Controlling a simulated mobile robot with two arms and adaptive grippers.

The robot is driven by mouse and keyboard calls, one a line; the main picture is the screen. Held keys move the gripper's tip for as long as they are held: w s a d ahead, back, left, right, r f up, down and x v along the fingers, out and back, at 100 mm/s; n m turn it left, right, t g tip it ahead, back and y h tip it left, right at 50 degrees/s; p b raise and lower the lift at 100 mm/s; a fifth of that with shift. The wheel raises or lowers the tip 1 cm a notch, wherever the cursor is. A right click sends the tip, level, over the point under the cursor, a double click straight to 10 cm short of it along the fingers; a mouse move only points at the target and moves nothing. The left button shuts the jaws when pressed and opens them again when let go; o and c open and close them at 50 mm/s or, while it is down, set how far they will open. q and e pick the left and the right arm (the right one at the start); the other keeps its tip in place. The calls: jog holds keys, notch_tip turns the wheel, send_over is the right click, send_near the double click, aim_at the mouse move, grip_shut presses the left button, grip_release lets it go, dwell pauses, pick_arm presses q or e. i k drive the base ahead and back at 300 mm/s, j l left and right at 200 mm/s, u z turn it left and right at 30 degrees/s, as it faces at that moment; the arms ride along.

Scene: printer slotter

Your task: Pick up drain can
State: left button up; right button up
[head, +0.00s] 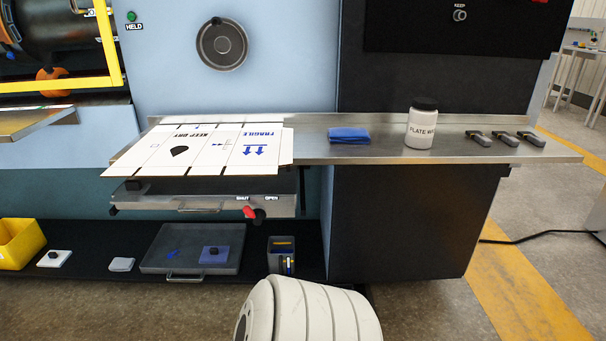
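A small dark grey open-topped can (281,263), which looks like the drain can, stands upright on the black lower shelf (130,270). It is just right of a shallow grey tray (160,262). Something yellowish shows inside its top, and a dark and yellow detail is on its front. A red valve handle (250,212) between the marks SHUT and OPEN is above it and a little left. Neither of my grippers shows in the head view, so their state is hidden.
Above the can, a steel ledge (385,154) holds a printed white cardboard sheet (205,150), a folded blue cloth (349,135), a white bottle (422,128) and several small dark-and-grey pieces. A yellow bin (18,242) is at far left. A dark cabinet (405,220) stands right of the can.

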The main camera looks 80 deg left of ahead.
aim_at(282, 249)
jog(key=j+u, duration=0.1)
jog(key=u, duration=2.75)
jog(key=i+j+u, duration=0.1)
jog(key=j+u, duration=0.2)
jog(key=i+j+u, duration=0.1)
jog(key=j+u, duration=0.15)
jog(key=i+j+u, duration=0.1)
jog(key=j+u, duration=0.2)
